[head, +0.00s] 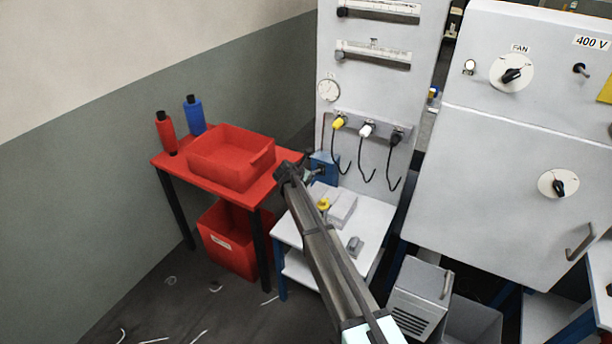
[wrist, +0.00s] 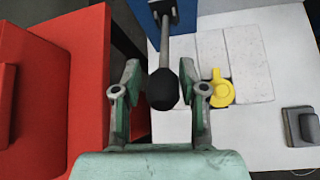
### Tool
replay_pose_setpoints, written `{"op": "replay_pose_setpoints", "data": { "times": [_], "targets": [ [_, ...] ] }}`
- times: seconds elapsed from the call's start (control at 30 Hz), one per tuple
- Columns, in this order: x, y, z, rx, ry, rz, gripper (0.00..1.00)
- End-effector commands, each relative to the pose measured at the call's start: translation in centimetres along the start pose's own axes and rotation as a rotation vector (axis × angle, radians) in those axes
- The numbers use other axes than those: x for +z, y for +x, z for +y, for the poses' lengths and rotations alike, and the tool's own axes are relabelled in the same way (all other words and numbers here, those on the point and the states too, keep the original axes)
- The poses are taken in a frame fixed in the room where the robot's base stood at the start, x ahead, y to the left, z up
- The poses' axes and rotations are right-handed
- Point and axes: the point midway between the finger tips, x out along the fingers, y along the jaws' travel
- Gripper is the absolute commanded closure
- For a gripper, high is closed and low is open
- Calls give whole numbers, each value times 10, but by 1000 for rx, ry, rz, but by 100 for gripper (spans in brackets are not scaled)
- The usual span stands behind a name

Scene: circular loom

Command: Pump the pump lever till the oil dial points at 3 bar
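The pump lever is a grey rod with a black ball knob (wrist: 163,90). It comes out of a blue pump body (head: 329,160) at the foot of the grey panel. My gripper (wrist: 162,103) is open in the wrist view, one greenish finger on each side of the knob. I see gaps between the fingers and the knob. In the head view my gripper (head: 307,175) is partly hidden by my arm, close to the pump. The round white oil dial (head: 328,90) is on the panel above the pump. Its needle is too small to read.
A red table (head: 178,168) with a red bin (head: 225,163) and red and blue bobbins is left of my gripper. A white table (head: 377,222) below holds pale blocks, a yellow part (wrist: 221,92) and a grey block (wrist: 301,126). Cables hang right of the pump.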

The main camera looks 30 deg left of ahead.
Motion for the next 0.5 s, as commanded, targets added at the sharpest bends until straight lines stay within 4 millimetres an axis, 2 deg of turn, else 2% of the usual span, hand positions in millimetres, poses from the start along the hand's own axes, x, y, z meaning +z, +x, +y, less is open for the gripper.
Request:
{"op": "replay_pose_setpoints", "data": {
  "times": [0.27, 0.37, 0.5],
  "targets": [
    [-2, -1, -2, -4, 1, 4, 57],
    [-3, -6, -2, -4, 1, 4, 57],
    [-3, -24, -3, -4, 1, 4, 57]
  ]
}}
